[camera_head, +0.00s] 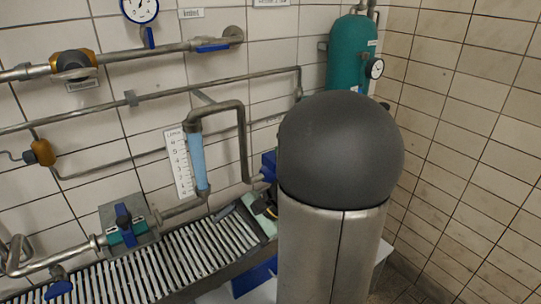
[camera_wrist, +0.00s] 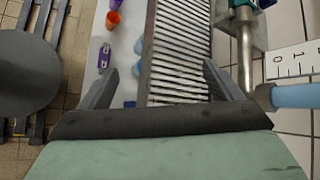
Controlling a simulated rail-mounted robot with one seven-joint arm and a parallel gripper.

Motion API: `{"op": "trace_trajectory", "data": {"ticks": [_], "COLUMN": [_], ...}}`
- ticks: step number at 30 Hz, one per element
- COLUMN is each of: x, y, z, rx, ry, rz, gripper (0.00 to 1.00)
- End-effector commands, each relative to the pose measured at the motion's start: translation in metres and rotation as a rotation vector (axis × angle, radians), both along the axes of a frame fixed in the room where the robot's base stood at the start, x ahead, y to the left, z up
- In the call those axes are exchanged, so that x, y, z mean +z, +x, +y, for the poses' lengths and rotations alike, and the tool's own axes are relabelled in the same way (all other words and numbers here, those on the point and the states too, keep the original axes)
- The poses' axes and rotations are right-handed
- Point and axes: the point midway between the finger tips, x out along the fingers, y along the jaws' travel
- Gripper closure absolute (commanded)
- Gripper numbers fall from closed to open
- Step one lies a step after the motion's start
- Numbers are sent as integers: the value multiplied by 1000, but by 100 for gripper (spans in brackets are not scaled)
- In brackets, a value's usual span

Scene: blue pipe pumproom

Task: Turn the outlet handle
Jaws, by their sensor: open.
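Several blue handles sit on the pipework, and I cannot tell which one is the outlet handle. In the head view a blue lever (camera_head: 212,47) lies along the upper pipe. A blue handle (camera_head: 123,215) stands on a teal valve (camera_head: 128,235) at the lower left, and another blue handle (camera_head: 58,289) is at the bottom left. My gripper (camera_wrist: 163,75) is open and empty above the slatted grate in the wrist view, its two fingers apart. The teal valve's edge (camera_wrist: 222,8) shows at the top of that view. My own arm hides most of the gripper in the head view.
A slatted grate (camera_head: 165,262) runs along the wall. A clear blue tube (camera_head: 197,160) stands beside a white scale (camera_head: 180,163). A green tank (camera_head: 347,48) is at the back right. Orange cups (camera_wrist: 113,19) and a purple item (camera_wrist: 104,56) lie on a white surface left of the grate.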

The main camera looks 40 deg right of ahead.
Motion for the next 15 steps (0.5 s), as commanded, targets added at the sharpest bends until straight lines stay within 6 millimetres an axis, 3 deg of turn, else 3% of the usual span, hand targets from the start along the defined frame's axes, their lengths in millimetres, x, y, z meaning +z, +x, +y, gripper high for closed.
{"op": "trace_trajectory", "data": {"ticks": [1, 5, 9, 12, 15], "x": [-6, -5, -7, -9, -9], "y": [6, 8, -26, -61, -90], "z": [-37, -138, -249, -309, -345], "rx": [-144, -495, -833, -1009, -1121], "ry": [82, 277, 434, 501, 536], "rz": [-25, -150, -325, -439, -522], "gripper": [15, 15, 15, 15, 15]}}
